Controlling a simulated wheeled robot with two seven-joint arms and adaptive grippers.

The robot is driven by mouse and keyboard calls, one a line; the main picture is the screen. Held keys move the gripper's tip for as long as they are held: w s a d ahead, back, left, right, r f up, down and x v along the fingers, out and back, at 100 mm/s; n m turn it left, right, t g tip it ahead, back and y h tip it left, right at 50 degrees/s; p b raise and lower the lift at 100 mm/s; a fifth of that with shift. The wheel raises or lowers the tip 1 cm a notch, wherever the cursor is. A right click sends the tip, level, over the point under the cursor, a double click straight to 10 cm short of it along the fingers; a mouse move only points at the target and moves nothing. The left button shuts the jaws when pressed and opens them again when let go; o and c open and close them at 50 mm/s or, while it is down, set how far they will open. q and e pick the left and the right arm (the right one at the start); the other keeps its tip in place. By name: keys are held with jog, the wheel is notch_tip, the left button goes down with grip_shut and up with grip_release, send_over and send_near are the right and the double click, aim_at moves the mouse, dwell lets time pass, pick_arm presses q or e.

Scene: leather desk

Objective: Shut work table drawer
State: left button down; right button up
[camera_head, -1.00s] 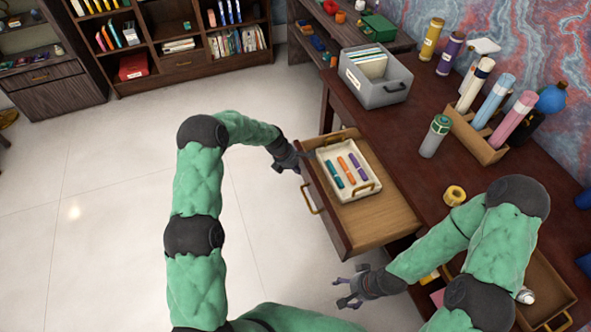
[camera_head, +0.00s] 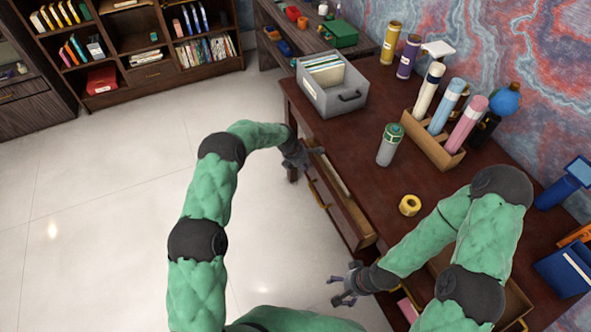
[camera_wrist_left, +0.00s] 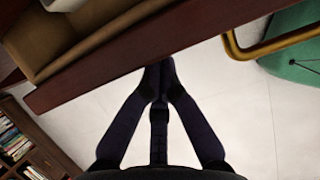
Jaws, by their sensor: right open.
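The work table's wooden drawer (camera_head: 345,212) is open only by a narrow strip in the head view. A pale tray edge shows inside, and the rest of the tray is hidden under the tabletop. My left gripper (camera_head: 310,160) is at the far end of the drawer front, by its upper edge. In the left wrist view its fingers (camera_wrist_left: 158,66) are closed together with nothing between them, at the drawer front (camera_wrist_left: 120,62); contact looks likely. A brass handle (camera_wrist_left: 238,48) is to the right. My right gripper (camera_head: 345,287) is open and empty near the drawer's near end.
On the work table (camera_head: 365,150) stand a grey file box (camera_head: 345,100), a grey-green tube (camera_head: 390,148), a yellow tape roll (camera_head: 410,205) and a roll holder. The floor at left is clear.

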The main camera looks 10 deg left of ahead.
aim_at(314, 162)
pick_arm(q)
jog(key=shift+w+d+b, duration=0.25)
jog(key=shift+w+d, duration=0.4)
jog(key=shift+d, duration=0.3)
jog(key=shift+w+d+b, duration=0.25)
jog(key=shift+w+d, duration=0.35)
jog(key=shift+d, duration=0.3)
